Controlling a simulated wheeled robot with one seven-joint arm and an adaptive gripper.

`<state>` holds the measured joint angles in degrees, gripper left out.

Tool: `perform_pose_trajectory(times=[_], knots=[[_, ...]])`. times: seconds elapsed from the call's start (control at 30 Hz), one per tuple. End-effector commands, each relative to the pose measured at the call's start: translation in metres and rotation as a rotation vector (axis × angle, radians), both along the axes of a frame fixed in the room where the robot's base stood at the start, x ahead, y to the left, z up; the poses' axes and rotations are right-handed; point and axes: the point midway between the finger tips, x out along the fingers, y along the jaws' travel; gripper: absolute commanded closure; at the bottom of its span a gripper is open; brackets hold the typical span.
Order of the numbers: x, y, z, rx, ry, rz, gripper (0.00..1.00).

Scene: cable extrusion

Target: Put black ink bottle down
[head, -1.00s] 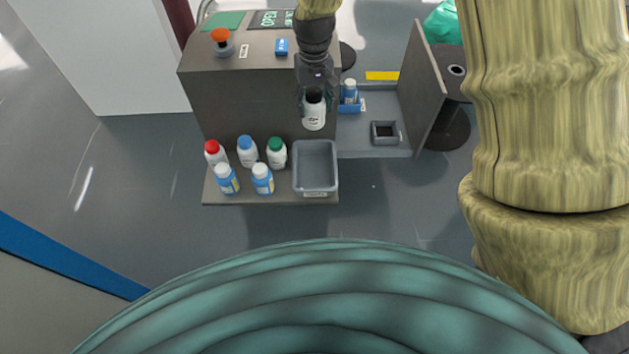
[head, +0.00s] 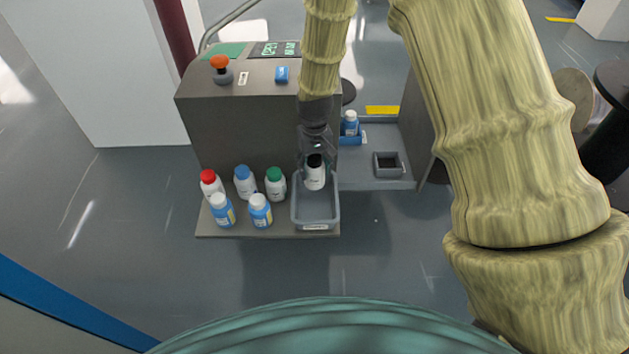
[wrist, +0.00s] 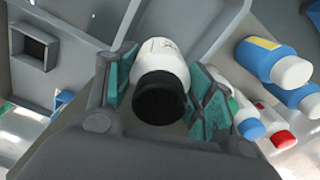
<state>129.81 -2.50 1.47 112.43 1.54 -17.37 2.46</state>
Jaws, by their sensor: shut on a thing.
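The black ink bottle, white with a black cap, shows in the head view (head: 315,178) and in the wrist view (wrist: 162,62). My gripper (head: 314,160) is shut on it, with one teal finger pad on each side of the bottle in the wrist view (wrist: 160,85). The bottle is upright in the head view, over the back part of the grey bin (head: 334,212) at the right end of the shelf. I cannot tell whether its base touches the bin floor.
Left of the bin stand bottles with red (head: 210,183), blue (head: 244,182) and green (head: 274,183) caps, and two blue bottles with white caps (head: 222,210) (head: 260,210). The machine's side tray (head: 375,172) holds a small square box (head: 388,165) and another white-capped bottle (head: 351,122).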

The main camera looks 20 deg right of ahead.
Motion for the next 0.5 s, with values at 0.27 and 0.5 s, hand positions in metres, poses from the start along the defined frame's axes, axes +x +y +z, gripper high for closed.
perform_pose_trajectory(times=[0.27, 0.5], knots=[[0.000, 0.000, -0.020, 0.000, 0.000, 0.000, 0.77], [0.000, 0.000, -0.048, 0.000, 0.001, 0.000, 0.77]])
